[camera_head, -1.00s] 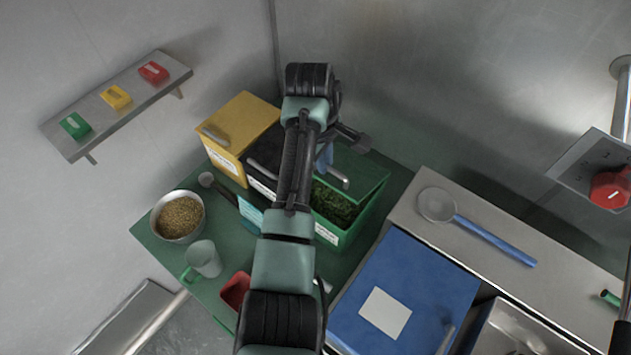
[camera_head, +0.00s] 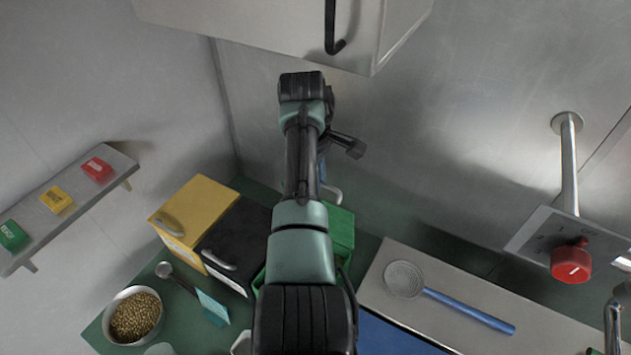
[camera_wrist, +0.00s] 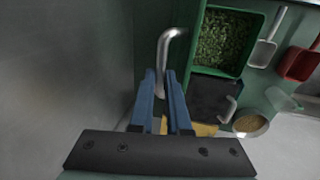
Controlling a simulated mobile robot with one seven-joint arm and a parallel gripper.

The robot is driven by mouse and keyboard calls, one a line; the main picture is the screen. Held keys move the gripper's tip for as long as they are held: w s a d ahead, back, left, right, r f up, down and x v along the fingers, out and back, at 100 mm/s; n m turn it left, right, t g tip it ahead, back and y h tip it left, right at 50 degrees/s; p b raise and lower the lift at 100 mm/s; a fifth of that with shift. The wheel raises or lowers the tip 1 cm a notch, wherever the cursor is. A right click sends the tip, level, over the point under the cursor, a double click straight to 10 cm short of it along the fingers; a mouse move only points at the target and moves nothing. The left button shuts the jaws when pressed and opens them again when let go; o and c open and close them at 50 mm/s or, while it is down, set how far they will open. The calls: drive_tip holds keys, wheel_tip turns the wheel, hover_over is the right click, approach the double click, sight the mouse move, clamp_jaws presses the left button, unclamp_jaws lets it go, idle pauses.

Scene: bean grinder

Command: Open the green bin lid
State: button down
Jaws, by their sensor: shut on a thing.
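The green bin (camera_wrist: 246,69) stands open in the wrist view, with green leafy contents (camera_wrist: 224,40) inside. Its green lid (camera_head: 342,228) shows raised, partly behind my arm in the head view, where the bin itself is mostly hidden. A bent metal handle (camera_wrist: 171,40) runs to my gripper's blue fingertips in the wrist view. My gripper (camera_wrist: 160,76) is shut on this lid handle. The exact lid angle is hard to tell.
A black bin (camera_head: 236,240) and a yellow bin (camera_head: 200,205) stand left of the green bin. A bowl of beans (camera_head: 135,316) sits front left. A counter with a blue-handled strainer (camera_head: 404,279) lies right. A cabinet (camera_head: 235,25) hangs above, and a red knob (camera_head: 571,262) is at right.

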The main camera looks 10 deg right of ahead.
drive_tip(key=shift+d+f, duration=0.2)
drive_tip(key=shift+f, duration=0.3)
drive_tip(key=shift+s, duration=0.1)
drive_tip(key=c, duration=1.1)
unclamp_jaws()
drive_tip(key=shift+o, duration=1.1)
drive_tip(key=shift+w, duration=0.3)
drive_tip(key=shift+r, duration=0.1)
drive_tip(key=shift+s+a+r, duration=0.1)
